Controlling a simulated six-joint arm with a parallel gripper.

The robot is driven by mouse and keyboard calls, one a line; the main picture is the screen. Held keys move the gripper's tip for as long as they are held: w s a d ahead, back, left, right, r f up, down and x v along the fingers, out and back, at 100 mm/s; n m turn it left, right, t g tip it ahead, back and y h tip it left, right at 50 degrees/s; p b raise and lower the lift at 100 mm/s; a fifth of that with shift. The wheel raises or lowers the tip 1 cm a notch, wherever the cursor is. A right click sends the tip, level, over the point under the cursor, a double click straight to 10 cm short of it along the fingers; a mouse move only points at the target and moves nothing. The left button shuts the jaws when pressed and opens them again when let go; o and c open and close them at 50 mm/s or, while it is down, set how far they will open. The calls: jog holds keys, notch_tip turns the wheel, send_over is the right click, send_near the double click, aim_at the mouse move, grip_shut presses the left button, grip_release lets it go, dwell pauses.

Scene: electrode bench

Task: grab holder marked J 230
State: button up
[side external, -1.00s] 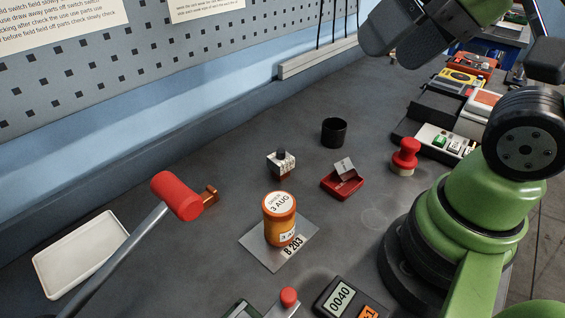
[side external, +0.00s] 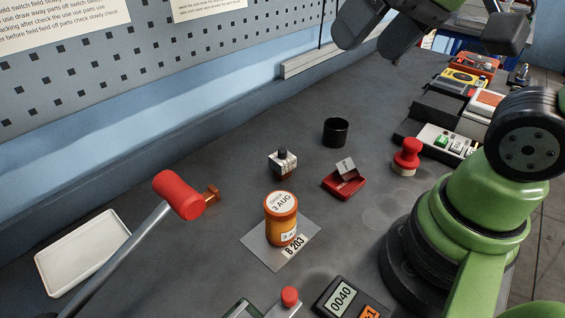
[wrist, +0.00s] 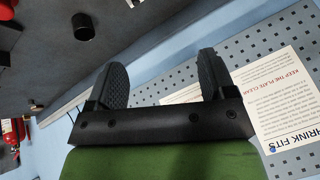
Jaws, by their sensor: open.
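No marking J 230 is legible in either view. An orange jar (side external: 281,220) marked 3 AUG stands on a grey plate (side external: 262,247) marked B 203. My gripper (side external: 369,47) is high above the back of the bench, well apart from these. In the wrist view its fingers (wrist: 163,78) are spread with nothing between them.
A black cup (side external: 335,132) and a red-knobbed stamp (side external: 406,157) stand nearby. A red-ended lever (side external: 178,195) and white tray (side external: 82,254) are at left. A meter reading 0040 (side external: 341,297) is in front. Pegboard (side external: 235,40) closes the back; bench is clear between.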

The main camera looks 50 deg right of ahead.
jog(key=w+d+f+g, duration=0.1)
jog(key=w+f+g, duration=0.25)
jog(key=w, duration=0.45)
jog(key=n+g+h, duration=0.1)
jog(key=n+g, duration=0.1)
send_near(283, 149)
jog(key=shift+g+h, duration=0.3)
jog(key=shift+g, duration=0.05)
jog(key=f, duration=0.6)
jog(key=shift+w+a+f, duration=0.25)
jog(key=shift+a+f, duration=0.1)
jog(key=shift+f, duration=0.05)
notch_tip(283, 149, down, 6)
jog(key=shift+r, duration=0.15)
jog(key=shift+c, duration=0.4)
jog(key=shift+r, duration=0.1)
jog(key=c, duration=1.2)
